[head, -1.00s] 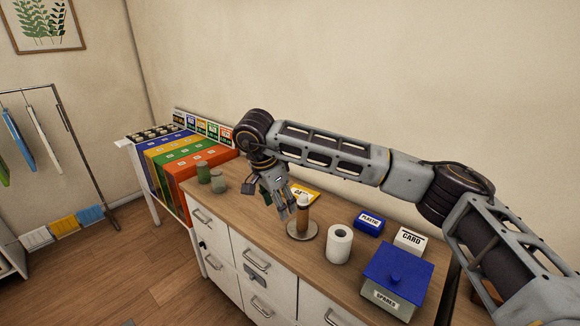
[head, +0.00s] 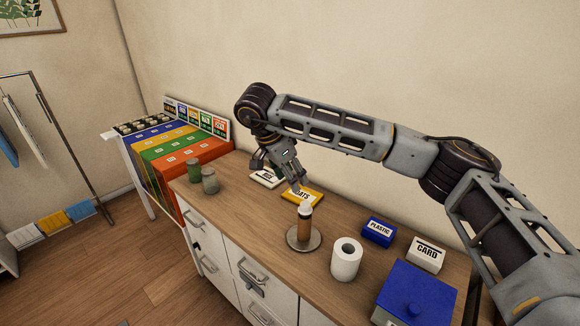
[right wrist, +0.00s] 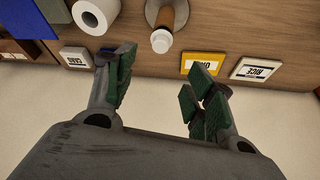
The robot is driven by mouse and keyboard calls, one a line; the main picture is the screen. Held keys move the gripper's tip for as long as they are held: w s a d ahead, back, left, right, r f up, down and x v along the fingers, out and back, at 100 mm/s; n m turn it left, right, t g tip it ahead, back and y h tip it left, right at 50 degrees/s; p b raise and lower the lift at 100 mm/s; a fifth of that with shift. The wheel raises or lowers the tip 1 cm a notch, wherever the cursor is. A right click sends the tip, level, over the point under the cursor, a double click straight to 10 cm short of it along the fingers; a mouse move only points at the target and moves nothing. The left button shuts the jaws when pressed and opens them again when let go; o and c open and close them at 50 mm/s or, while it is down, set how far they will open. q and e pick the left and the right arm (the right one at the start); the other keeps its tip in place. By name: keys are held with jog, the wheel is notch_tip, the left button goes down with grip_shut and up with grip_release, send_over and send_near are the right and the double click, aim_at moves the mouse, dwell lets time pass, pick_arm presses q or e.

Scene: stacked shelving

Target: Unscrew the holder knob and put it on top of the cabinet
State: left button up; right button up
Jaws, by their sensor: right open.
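The holder is an upright brown post on a round metal base (head: 291,236), standing on the cabinet's wooden top (head: 245,215). Its pale knob (head: 306,208) is at the top of the post, and it also shows in the right wrist view (right wrist: 161,41). My right gripper (head: 283,172) is above and behind the holder in the head view, apart from the knob. In the right wrist view its green-padded fingers (right wrist: 163,75) are spread wide and empty, with the knob beyond them, between their directions. My left gripper is not in view.
A white paper roll (head: 346,260), blue PLASTIC box (head: 379,232), white CARD box (head: 426,254) and larger blue-lidded box (head: 420,290) stand right of the holder. A yellow OATS box (head: 313,198) lies behind it. Worktop between jars and holder is clear.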

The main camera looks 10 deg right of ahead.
send_near(305, 204)
jog(key=x, duration=0.7)
jog(key=shift+d+f+p, duration=0.1)
jog(key=shift+f+p, duration=0.2)
jog(key=shift+p, duration=0.1)
jog(key=shift+w+d+f, duration=0.15)
jog(key=shift+f, duration=0.3)
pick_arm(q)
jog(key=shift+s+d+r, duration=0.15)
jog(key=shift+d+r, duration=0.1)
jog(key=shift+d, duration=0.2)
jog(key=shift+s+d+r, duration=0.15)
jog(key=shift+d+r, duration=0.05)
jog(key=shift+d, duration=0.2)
pick_arm(e)
jog(key=shift+f, duration=0.15)
